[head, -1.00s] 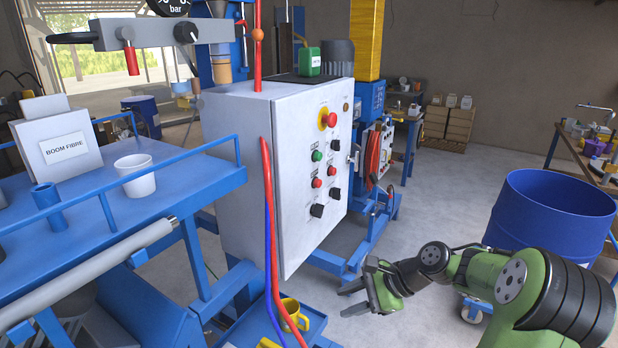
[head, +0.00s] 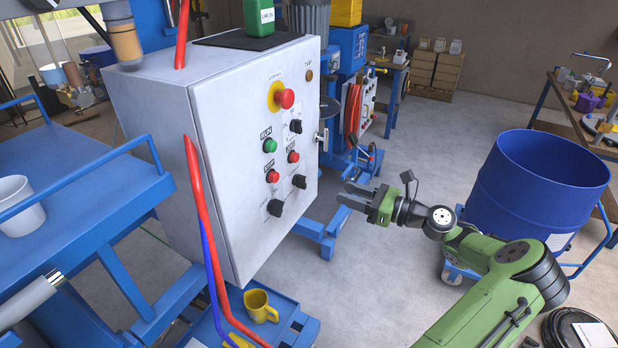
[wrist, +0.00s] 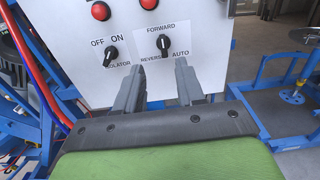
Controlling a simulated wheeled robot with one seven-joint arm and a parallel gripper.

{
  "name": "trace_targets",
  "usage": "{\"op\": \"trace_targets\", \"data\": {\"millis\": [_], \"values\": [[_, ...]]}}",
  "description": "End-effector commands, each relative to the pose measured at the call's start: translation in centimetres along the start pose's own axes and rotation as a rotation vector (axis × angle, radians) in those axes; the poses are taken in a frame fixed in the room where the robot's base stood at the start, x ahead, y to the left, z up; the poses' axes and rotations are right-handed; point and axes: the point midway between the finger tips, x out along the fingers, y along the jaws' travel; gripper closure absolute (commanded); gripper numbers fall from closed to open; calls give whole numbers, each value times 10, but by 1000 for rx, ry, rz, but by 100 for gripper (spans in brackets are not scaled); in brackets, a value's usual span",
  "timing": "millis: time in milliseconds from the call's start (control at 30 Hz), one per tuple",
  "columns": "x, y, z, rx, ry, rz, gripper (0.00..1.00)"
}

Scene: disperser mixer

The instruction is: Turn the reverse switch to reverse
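The reverse switch (wrist: 163,46) is a black knob on the white control cabinet (head: 225,130), with FORWARD above it, REVERSE at its lower left and AUTO at its right. Its handle looks about upright in the wrist view, towards FORWARD. It also shows in the head view (head: 299,181), at the lower right of the panel. My gripper (wrist: 160,82) is open and empty, its two fingers apart below the switch in the wrist view. In the head view my gripper (head: 352,197) is to the right of the cabinet, apart from it.
The isolator knob (wrist: 111,52) is left of the switch, with red buttons above. A door handle (head: 321,138) sticks out at the cabinet's right edge.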

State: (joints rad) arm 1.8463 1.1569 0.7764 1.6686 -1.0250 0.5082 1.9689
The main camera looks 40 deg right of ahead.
Motion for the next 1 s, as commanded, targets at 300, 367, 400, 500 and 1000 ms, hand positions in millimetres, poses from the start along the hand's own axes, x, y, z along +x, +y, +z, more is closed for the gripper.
{"op": "trace_targets", "data": {"millis": [300,367,400,500,1000], "values": [[81,1,0,-1,2,5,62],[92,1,0,-1,3,4,62],[98,1,0,-1,2,4,62],[108,1,0,-1,3,2,62],[112,0,-1,-1,3,1,94]]}}
